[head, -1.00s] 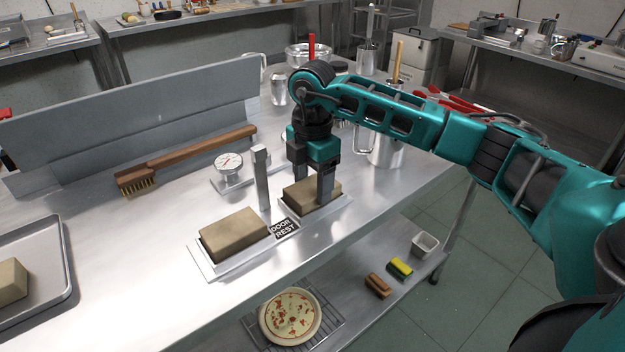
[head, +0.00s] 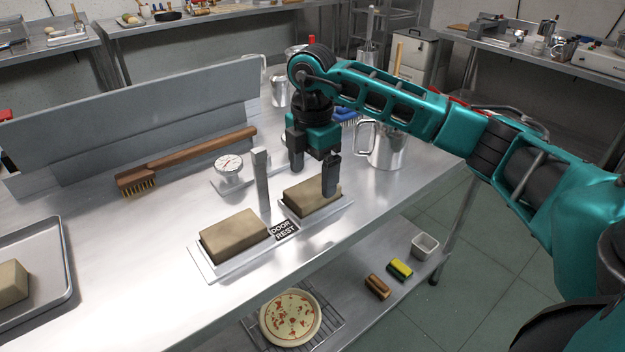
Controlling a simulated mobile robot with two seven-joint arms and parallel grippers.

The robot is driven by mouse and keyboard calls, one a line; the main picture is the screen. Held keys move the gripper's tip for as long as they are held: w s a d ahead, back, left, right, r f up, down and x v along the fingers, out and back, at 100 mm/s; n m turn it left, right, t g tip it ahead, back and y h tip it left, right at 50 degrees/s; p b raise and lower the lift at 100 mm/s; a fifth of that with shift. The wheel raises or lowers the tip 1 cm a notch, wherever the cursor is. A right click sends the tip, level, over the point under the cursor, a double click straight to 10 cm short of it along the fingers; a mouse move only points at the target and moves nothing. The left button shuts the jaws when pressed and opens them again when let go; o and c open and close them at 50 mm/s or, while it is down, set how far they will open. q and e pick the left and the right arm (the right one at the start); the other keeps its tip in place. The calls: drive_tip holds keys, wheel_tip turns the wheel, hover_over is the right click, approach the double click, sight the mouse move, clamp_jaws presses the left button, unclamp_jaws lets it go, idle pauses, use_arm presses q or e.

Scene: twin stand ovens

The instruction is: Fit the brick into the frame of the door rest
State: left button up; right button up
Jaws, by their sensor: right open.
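The door rest (head: 285,232) is a metal base with a label reading "DOOR REST" and an upright grey post (head: 262,180). A tan brick (head: 234,235) lies in its left part. A second tan brick (head: 308,199) lies in its right part; whether it is fully seated I cannot tell. My right gripper (head: 314,178) is open over the right brick, with one finger in front of it and the other behind. A third tan brick (head: 12,283) lies on a tray at the left edge. My left gripper is not in view.
A metal tray (head: 62,270) is at the left. A wooden brush (head: 185,160) and a dial gauge (head: 229,168) lie behind the door rest. A steel jug (head: 388,150) stands to the right. A pizza (head: 291,317) sits on the lower shelf.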

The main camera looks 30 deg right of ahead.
sight(312, 188)
wheel_tip(312, 188, up, 9)
drive_tip(key=shift+r+p, duration=0.2)
drive_tip(key=shift+p, duration=0.1)
idle(0.5)
